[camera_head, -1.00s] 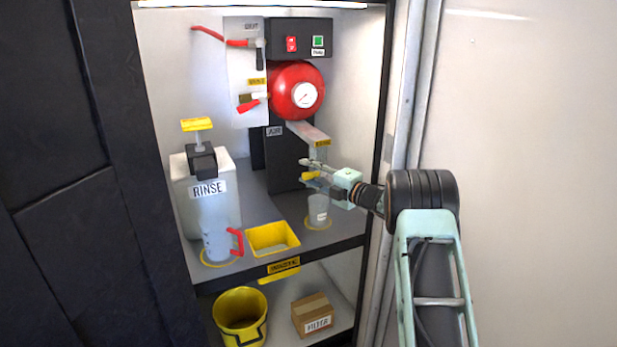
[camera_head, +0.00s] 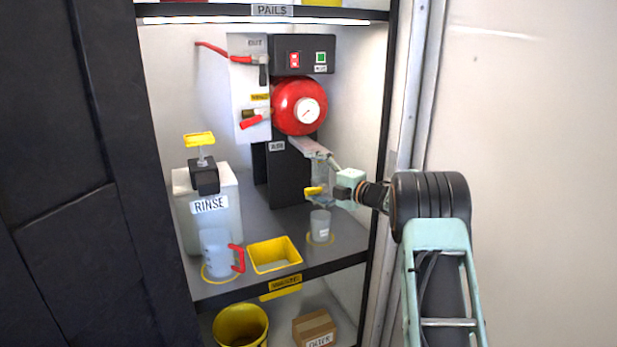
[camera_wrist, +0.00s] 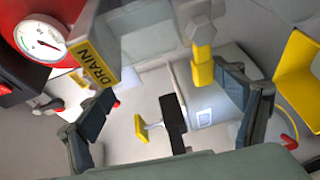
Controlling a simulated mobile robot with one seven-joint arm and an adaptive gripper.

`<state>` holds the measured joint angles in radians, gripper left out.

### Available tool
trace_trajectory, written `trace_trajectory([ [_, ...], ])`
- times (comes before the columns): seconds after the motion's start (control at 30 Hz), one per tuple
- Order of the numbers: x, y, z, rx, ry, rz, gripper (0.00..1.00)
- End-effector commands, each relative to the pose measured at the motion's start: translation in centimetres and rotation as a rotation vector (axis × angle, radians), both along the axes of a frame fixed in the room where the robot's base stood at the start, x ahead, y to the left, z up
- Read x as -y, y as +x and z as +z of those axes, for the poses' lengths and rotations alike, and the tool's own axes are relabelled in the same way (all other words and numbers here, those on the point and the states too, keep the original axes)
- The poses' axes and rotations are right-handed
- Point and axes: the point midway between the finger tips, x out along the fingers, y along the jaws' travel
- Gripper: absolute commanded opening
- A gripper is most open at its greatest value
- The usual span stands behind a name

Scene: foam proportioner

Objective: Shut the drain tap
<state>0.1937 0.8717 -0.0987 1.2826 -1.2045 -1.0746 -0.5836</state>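The drain tap shows in the wrist view as a grey stem with a yellow lever (camera_wrist: 202,68), beside the yellow DRAIN label (camera_wrist: 98,62). The lever lies between my gripper's fingers in that picture, closer to the right fingertip; I cannot tell if they touch. In the head view the yellow lever (camera_head: 313,191) sits below the grey outlet arm (camera_head: 308,146), partly behind my gripper (camera_head: 324,175). My gripper (camera_wrist: 163,82) is open, with nothing held between its fingers. A clear beaker (camera_head: 320,229) stands on the shelf under the tap.
On the shelf are a RINSE container (camera_head: 208,235) with a yellow-topped pump, a clear jug (camera_head: 216,258) with a red handle, and a yellow tray (camera_head: 273,256). A red tank (camera_head: 297,105) with a gauge is above. The cabinet's right post (camera_head: 390,150) is close to my arm.

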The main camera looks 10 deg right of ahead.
Motion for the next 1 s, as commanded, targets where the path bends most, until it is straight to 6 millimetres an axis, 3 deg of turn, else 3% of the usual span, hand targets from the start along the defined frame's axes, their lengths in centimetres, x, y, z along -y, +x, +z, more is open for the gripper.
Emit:
trace_trajectory([
  [0.03,0.2,-0.1,2.6,0.039,0.013,0.002,0.66],
  [0.47,2.3,-2.4,2.4,0.038,0.010,0.000,0.55],
  [0.53,2.6,-2.7,2.4,0.039,0.010,0.000,0.33],
  [1.0,4.5,-5.3,1.5,0.027,0.006,0.001,0.33],
])
